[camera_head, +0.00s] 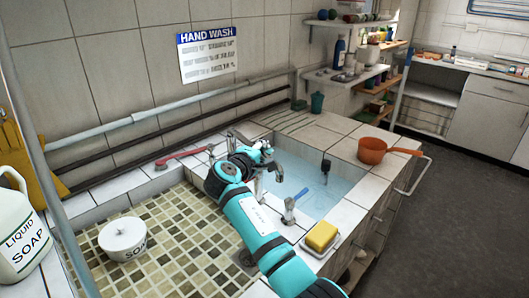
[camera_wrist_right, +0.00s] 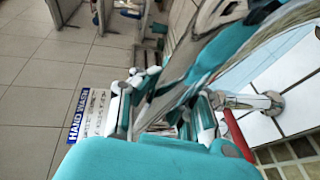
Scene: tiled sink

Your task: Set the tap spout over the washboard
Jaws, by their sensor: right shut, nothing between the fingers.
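The chrome tap stands at the back, between the tiled basin and the water-filled basin. Its spout (camera_head: 276,174) shows beside my right gripper (camera_head: 263,150) in the head view, its tip near the left edge of the water. In the right wrist view the chrome spout (camera_wrist_right: 205,50) crosses close to the lens, next to my right gripper (camera_wrist_right: 150,85). The right gripper is shut with nothing between its fingers; I cannot tell whether it touches the spout. A ridged panel (camera_head: 286,121) behind the water basin may be the washboard. My arm hides part of the tap. My left gripper is out of view.
A tiled basin (camera_head: 180,232) lies left, the water basin (camera_head: 318,186) right. A red-handled brush (camera_head: 183,157), white soap bowl (camera_head: 123,238), soap jug (camera_head: 17,235), yellow sponge (camera_head: 321,236), small brush (camera_head: 290,207) and orange pot (camera_head: 373,152) stand around. Pipes run along the wall.

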